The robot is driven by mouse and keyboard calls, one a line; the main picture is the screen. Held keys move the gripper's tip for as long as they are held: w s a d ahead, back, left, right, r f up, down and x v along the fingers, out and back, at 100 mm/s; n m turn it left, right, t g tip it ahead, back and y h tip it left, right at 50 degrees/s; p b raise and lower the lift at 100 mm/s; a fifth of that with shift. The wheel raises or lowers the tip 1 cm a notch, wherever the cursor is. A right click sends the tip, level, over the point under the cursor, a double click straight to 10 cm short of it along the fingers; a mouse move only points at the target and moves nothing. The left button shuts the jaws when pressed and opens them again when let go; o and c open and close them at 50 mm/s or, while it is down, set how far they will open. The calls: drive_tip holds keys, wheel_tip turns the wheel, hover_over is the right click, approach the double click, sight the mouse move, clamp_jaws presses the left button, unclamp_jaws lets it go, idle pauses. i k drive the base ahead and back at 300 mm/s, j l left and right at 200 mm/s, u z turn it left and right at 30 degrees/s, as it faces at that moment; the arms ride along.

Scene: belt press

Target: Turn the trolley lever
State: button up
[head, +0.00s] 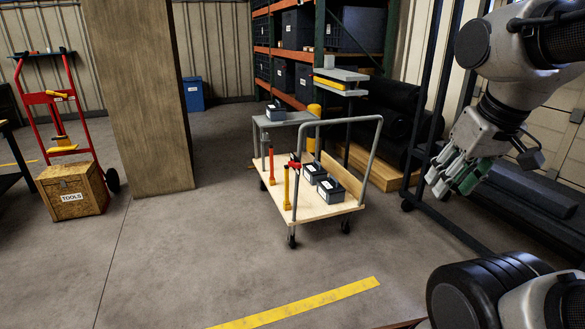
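The trolley (320,208) stands on the floor in the middle of the head view, with a pale wooden deck and grey tube handles. Yellow upright levers or posts with red parts stand at its left side, one nearer (287,190) and one farther back (271,165). Which of them is the task's lever I cannot tell. My gripper (451,178) hangs at the right of the view, apart from the trolley. Its fingers, with green parts, point down and left. The angle hides the gap between them, and I see no object held.
Dark boxes (330,188) sit on the trolley deck. A red hand truck (62,100) and a wooden TOOLS crate (72,192) stand left of a thick pillar (140,100). Shelving (262,60) stands behind. The floor before the trolley is clear, with a yellow stripe (300,305).

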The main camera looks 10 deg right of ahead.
sight(296, 166)
drive_tip(key=j+z, duration=0.15)
drive_tip(key=j, duration=0.35)
drive_tip(key=i+j, duration=0.1)
drive_tip(key=i, duration=0.3)
drive_tip(key=i+j+z, duration=0.1)
drive_tip(key=i, duration=0.25)
